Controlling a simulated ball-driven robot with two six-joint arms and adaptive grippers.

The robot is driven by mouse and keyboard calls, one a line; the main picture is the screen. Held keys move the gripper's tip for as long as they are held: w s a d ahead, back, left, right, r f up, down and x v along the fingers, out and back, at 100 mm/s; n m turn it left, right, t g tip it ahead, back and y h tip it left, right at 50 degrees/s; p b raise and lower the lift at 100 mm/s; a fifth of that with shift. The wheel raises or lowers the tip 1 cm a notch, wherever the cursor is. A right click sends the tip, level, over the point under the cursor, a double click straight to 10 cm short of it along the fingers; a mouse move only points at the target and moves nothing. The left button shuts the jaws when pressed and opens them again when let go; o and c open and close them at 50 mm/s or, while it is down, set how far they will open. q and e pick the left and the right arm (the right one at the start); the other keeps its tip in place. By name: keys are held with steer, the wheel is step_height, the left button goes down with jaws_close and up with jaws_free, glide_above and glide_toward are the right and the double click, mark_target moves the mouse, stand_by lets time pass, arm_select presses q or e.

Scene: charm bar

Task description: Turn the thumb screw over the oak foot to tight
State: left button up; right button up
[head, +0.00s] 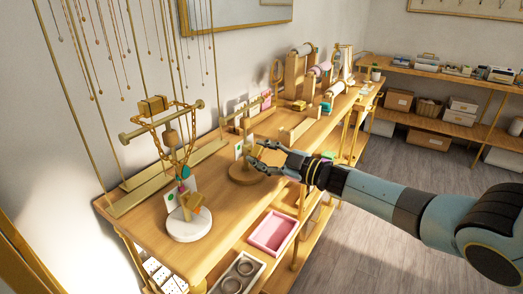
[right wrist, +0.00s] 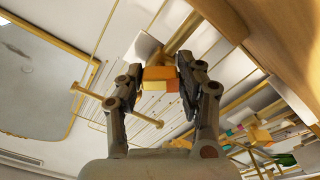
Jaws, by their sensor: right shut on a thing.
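The oak foot (head: 243,176) is a round wooden disc on the table, with a short post on it. My right gripper (head: 259,154) reaches in from the right, just above this foot. In the right wrist view, the fingers of my right gripper (right wrist: 161,85) are shut on a small orange and yellow block-like piece, the thumb screw (right wrist: 159,78), beside a brass post (right wrist: 183,37). In the head view the fingers partly hide the screw and post. My left gripper is not in view.
A second stand with a round white foot (head: 187,228) and a gold chain (head: 163,142) is nearer, to the left. Wooden display stands (head: 297,72) fill the table's far end.

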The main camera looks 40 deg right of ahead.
steer(key=shift+m, duration=0.7)
steer(key=shift+f, duration=0.15)
steer(key=o, duration=1.2)
steer(key=shift+d, duration=0.1)
steer(key=shift+c, duration=0.2)
steer(key=shift+s, duration=0.15)
steer(key=v, duration=1.1)
steer(key=shift+s+d, duration=0.15)
steer(key=shift+s, duration=0.2)
